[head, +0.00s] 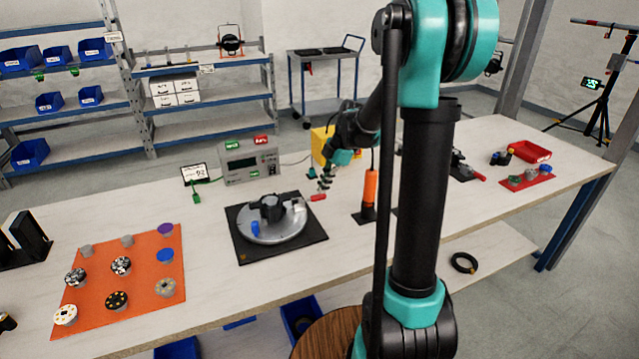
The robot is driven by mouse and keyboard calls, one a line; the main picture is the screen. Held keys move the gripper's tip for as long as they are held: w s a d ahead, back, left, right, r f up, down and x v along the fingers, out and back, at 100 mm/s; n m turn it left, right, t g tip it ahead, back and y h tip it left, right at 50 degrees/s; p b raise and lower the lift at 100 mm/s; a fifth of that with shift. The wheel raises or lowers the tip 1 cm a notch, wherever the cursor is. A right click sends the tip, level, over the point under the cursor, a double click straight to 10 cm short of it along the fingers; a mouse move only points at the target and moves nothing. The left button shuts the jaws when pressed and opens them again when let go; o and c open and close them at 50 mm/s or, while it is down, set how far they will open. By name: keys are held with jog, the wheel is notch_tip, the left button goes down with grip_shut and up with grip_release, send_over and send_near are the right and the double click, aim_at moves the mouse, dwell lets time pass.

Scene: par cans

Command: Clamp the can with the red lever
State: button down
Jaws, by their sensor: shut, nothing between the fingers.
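A round silver plate (259,229) with a black can-like body (271,208) on it sits on a black square base (240,243) mid-table. A small blue piece (255,228) is at its front left. A short red handle (317,197), likely the lever, shows at the right of the base. My gripper (324,187) is shut, pointing down just above the red handle. I cannot tell whether the fingertips touch it. How the handle joins the base is too small to see.
An orange upright tool (370,188) stands right of my gripper. A grey meter box (248,161) stands behind the base. An orange mat (91,286) with several small round parts lies left. Another black device with a red handle (477,178) is beyond my arm.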

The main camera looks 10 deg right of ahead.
jog(key=shift+d+f, duration=0.3)
jog(key=shift+f, duration=0.25)
jog(key=shift+f, duration=0.1)
dwell(0.3)
